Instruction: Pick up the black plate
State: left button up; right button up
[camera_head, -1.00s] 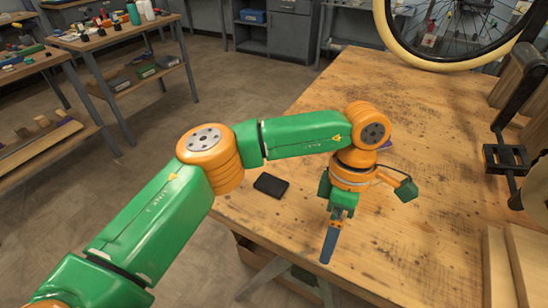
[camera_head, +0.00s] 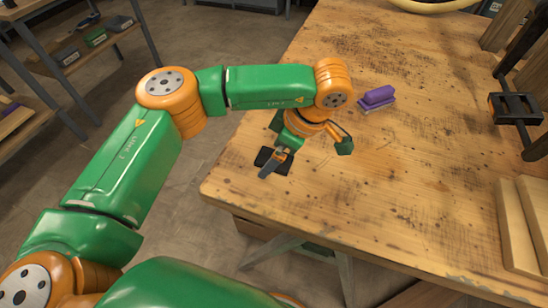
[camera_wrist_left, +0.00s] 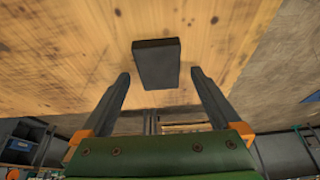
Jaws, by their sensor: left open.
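The black plate (camera_head: 285,166) lies flat on the wooden workbench near its left edge. My left gripper (camera_head: 268,169) hangs over it in the head view and hides part of it. In the left wrist view the plate (camera_wrist_left: 156,60) shows as a dark rectangle just beyond and between the two fingertips of the open left gripper (camera_wrist_left: 160,76). The fingers stand apart on either side with nothing between them; clear gaps show on both sides. I cannot tell the exact height above the plate. My right gripper is not in view.
The wooden workbench (camera_head: 400,175) is mostly clear around the plate. A purple-topped block (camera_head: 377,96) lies behind the gripper. Wooden boards (camera_head: 520,225) and a dark clamp (camera_head: 515,107) stand at the right. A wheel rim (camera_head: 425,5) shows at the back.

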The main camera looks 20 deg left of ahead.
pick_arm(q)
jog(key=shift+f, duration=0.2)
jog(key=shift+r, duration=0.1)
grip_shut()
